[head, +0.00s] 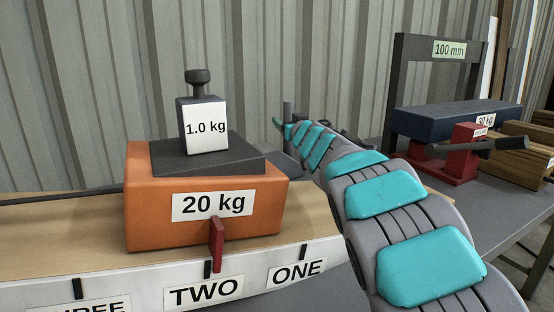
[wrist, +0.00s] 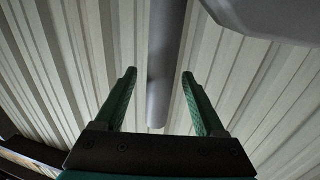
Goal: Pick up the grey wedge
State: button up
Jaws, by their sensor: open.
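The grey wedge (head: 228,166) is a dark slab with a sloping top, lying on the orange block (head: 150,215) labelled 20 kg. A dark weight (head: 203,122) labelled 1.0 kg stands on the wedge and covers part of it. My arm reaches away to the right of the block, and its far end is small and partly hidden in the head view. In the wrist view my gripper (wrist: 159,74) is open, its two green fingers apart. A grey bar (wrist: 165,45) shows beyond the fingers; whether it lies between them is unclear. The wedge is not in the wrist view.
The orange block sits on a wooden board (head: 60,225) with a white front marked TWO and ONE. A red tab (head: 217,245) stands at the block's front. At right are a dark 30 kg block (head: 450,122), a red clamp (head: 455,165), a 100 mm frame (head: 400,75) and timber (head: 520,165).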

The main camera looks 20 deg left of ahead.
jog(key=shift+c, duration=0.3)
grip_shut()
dwell(1.1)
